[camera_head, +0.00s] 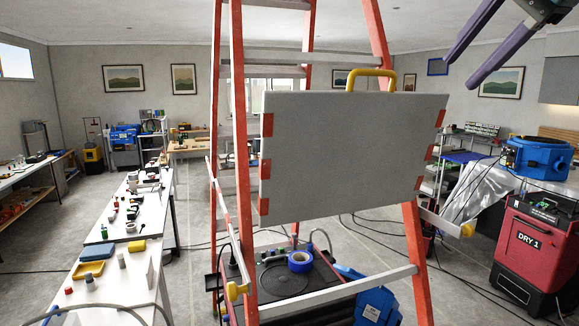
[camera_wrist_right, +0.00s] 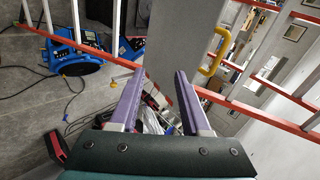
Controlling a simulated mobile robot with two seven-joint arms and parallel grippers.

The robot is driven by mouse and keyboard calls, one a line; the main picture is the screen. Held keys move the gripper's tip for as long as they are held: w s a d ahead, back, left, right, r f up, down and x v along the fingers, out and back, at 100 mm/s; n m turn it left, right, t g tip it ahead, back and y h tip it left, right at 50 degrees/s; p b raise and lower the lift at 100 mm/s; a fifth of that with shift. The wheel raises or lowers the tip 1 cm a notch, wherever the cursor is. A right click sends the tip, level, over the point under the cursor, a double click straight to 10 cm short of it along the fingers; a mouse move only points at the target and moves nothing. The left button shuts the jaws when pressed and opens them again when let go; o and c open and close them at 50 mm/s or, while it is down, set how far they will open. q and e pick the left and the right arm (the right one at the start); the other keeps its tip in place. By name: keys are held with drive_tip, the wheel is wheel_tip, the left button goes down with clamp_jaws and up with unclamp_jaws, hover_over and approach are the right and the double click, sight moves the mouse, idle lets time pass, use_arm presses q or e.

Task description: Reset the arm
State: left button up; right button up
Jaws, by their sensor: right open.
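My right gripper (camera_head: 459,74) reaches in at the top right of the head view. Its two purple fingers are apart, with nothing between them. In the right wrist view the open fingers (camera_wrist_right: 160,72) point away over the scene. A grey panel (camera_head: 350,150) with a yellow handle (camera_head: 371,76) and red edge tabs hangs on the orange ladder (camera_head: 238,130). The gripper is up and to the right of the panel, apart from it in the head view. My left gripper is not in view.
A red dryer marked DRY 1 (camera_head: 538,250) stands at the right with a blue blower (camera_head: 541,157) above it. Another blue blower (camera_head: 371,304) is at the ladder's foot. A white bench (camera_head: 130,262) with small items is at left. Cables cross the floor.

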drive_tip(key=s+a+f+n+g+h, duration=0.1)
drive_tip(key=s+f+n, duration=0.4)
drive_tip(key=f, duration=0.7)
drive_tip(key=s+a+f+n+g+h, duration=0.1)
drive_tip(key=s+f+n+g, duration=0.1)
drive_tip(key=s+f, duration=0.75)
drive_tip(key=s+a+f+n, duration=0.1)
drive_tip(key=s+f+n, duration=0.1)
drive_tip(key=s, duration=0.5)
drive_tip(key=s+a+f+n+g+p, duration=0.1)
drive_tip(key=s+f+n, duration=0.2)
drive_tip(key=s, duration=0.4)
drive_tip(key=s+a+f+n+g, duration=0.1)
drive_tip(key=s+f+n, duration=0.1)
drive_tip(key=s+f, duration=0.2)
drive_tip(key=s, duration=0.3)
drive_tip(key=shift+s+a+f+n, duration=0.25)
drive_tip(key=shift+s+f+n, duration=0.05)
drive_tip(key=shift+n, duration=0.1)
